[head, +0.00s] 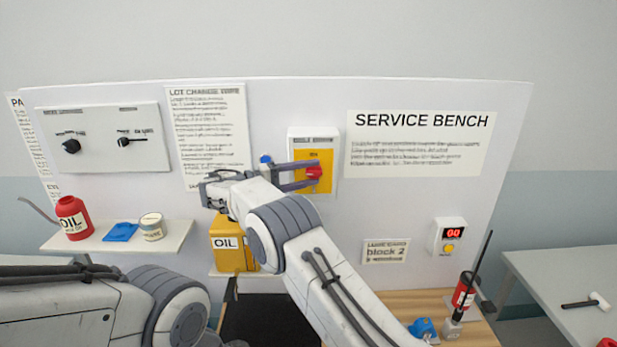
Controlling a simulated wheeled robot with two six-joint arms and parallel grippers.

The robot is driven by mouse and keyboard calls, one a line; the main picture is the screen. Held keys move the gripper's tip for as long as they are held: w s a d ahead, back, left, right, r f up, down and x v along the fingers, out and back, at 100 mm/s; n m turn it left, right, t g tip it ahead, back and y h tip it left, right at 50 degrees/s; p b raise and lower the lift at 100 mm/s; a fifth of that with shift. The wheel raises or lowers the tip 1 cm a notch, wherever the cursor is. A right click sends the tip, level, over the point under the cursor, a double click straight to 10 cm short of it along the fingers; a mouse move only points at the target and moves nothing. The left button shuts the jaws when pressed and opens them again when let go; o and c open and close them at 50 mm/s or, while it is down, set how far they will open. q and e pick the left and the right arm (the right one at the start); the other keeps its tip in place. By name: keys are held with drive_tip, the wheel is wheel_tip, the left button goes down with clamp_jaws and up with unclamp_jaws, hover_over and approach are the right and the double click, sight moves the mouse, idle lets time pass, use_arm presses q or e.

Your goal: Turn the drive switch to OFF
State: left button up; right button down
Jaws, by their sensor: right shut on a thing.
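The drive switch appears to be the red knob (314,173) on a yellow plate in a white box (331,138) on the upright panel. My right gripper (306,175) reaches it from the left, with its two grey fingers shut on the knob, one above and one below. The fingers and wrist cover the plate's left part. The lettering on the plate is too small to read, so I cannot tell the switch's position. My left arm shows at the lower left, but its gripper is out of view.
A shelf (178,240) at left holds a red oil can (74,218), a blue item (120,232) and a tin (152,227). A yellow oil can (232,252) stands below my right wrist. Two black knobs sit upper left.

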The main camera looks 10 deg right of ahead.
idle(0.4)
drive_tip(key=shift+c, duration=1.5)
unclamp_jaws()
drive_tip(key=shift+a, duration=0.1)
drive_tip(key=s+a+p, duration=0.2)
drive_tip(key=a+p, duration=0.1)
drive_tip(key=a, duration=0.7)
drive_tip(key=shift+f, duration=0.15)
